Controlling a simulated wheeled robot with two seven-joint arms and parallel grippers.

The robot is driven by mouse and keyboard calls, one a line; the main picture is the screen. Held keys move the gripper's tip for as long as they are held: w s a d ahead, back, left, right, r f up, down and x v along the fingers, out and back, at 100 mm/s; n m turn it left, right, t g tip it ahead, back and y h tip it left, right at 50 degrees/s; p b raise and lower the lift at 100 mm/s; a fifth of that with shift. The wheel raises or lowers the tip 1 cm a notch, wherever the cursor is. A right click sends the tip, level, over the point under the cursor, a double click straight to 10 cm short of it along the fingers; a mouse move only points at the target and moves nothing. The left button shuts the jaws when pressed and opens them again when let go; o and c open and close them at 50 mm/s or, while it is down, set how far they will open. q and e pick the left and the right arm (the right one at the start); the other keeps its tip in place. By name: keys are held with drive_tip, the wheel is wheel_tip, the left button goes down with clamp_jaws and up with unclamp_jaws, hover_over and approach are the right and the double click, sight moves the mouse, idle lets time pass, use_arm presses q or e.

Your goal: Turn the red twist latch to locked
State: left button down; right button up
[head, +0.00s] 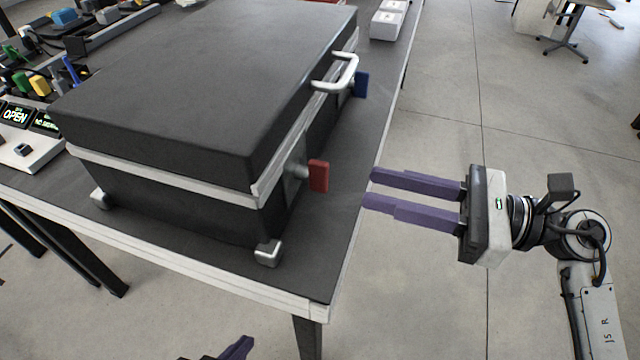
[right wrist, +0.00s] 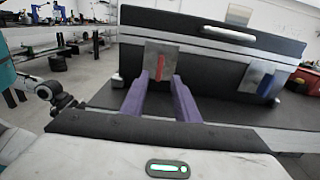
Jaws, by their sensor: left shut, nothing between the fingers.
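The red twist latch (head: 318,176) is a small upright paddle on the front side of the black case (head: 190,85). In the right wrist view the red latch (right wrist: 162,66) stands vertical on a metal plate, framed between my fingers. My right gripper (head: 369,188) is open and empty, pointing at the red latch from the right, with a gap between the fingertips and the latch. The gripper also shows in the right wrist view (right wrist: 161,82). My left gripper (head: 246,345) is shut and only partly visible at the bottom edge, well below the case.
A blue latch (head: 361,84) sits further along the same side, beyond a white handle (head: 338,74). The case stands on a dark table (head: 320,255) with a pale edge. A small box with an OPEN display (head: 16,116) is at the left. White boxes (head: 388,20) lie beyond the case.

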sight(328, 176)
drive_tip(key=x, duration=1)
drive_tip(key=shift+p, duration=0.4)
clamp_jaws()
